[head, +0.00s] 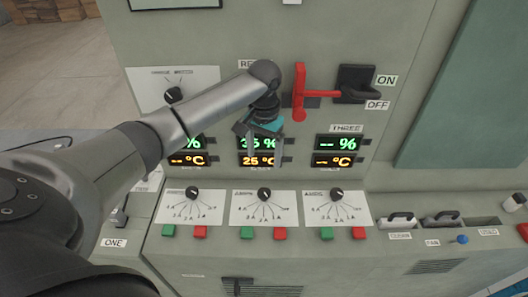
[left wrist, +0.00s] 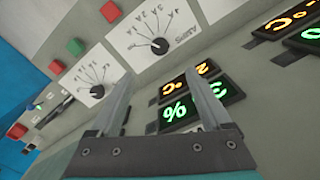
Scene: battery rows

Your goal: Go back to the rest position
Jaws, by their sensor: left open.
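My left arm comes in from the left of the head view and reaches over the console. My left gripper (head: 262,130) is open in front of the middle display (head: 259,160), which reads 25 °C in orange with a green percent figure above. In the left wrist view the two fingers (left wrist: 165,100) stand apart with nothing between them, and the displays (left wrist: 200,97) show behind and between them. Whether a finger touches the panel I cannot tell. My right gripper is in neither view.
A red lever (head: 301,92) and a black ON/OFF switch (head: 356,84) jut from the panel right of the gripper. Below are dials (head: 264,195) with green and red buttons (head: 280,233). Black-handled switches (head: 441,218) stand at the right. Floor shows at top left.

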